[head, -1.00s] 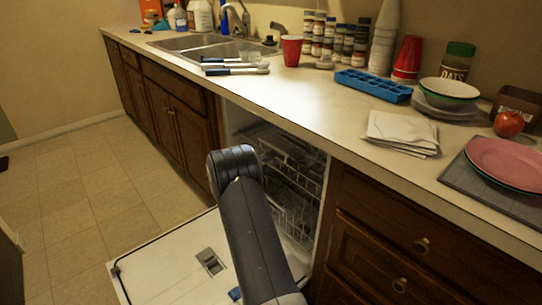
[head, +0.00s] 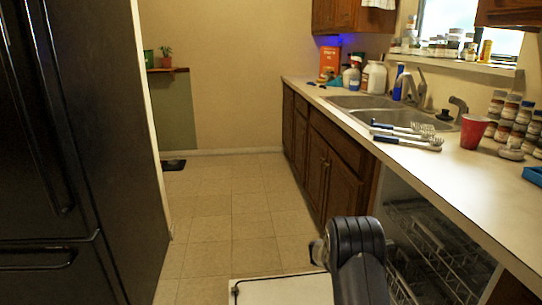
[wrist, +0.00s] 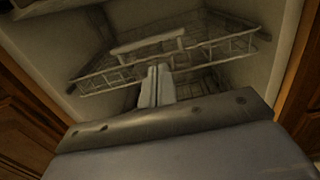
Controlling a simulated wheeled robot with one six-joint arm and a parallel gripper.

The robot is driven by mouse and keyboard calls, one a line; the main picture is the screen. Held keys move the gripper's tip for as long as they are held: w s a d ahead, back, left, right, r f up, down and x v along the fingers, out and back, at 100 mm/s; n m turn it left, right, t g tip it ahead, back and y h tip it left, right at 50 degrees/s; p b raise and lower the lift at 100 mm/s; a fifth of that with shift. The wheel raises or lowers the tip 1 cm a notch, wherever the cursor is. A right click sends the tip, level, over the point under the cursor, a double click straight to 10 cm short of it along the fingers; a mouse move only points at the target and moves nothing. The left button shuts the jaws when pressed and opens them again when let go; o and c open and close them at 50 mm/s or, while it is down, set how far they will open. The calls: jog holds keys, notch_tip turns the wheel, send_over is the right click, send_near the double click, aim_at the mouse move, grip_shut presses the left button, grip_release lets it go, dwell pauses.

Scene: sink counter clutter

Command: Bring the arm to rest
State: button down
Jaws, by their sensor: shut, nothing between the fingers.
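My gripper (wrist: 157,86) shows in the wrist view with its two pale fingers close together and nothing between them. It points into the open dishwasher, toward a wire rack (wrist: 165,58). I cannot tell how far the fingertips are from the rack. In the head view my dark arm (head: 358,260) stands at the bottom, above the lowered dishwasher door (head: 285,290); the fingers are hidden there.
The counter (head: 440,175) runs along the right, with a sink (head: 375,103), brushes (head: 408,138) and a red cup (head: 474,131). Dishwasher racks (head: 440,240) stand beside my arm. A black fridge (head: 75,150) is at left. The tiled floor (head: 230,205) between is clear.

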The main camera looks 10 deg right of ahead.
aim_at(432, 238)
jog(key=d+b, duration=0.1)
jog(key=d, duration=1.2)
jog(key=shift+w+d, duration=0.15)
jog(key=shift+d, duration=0.15)
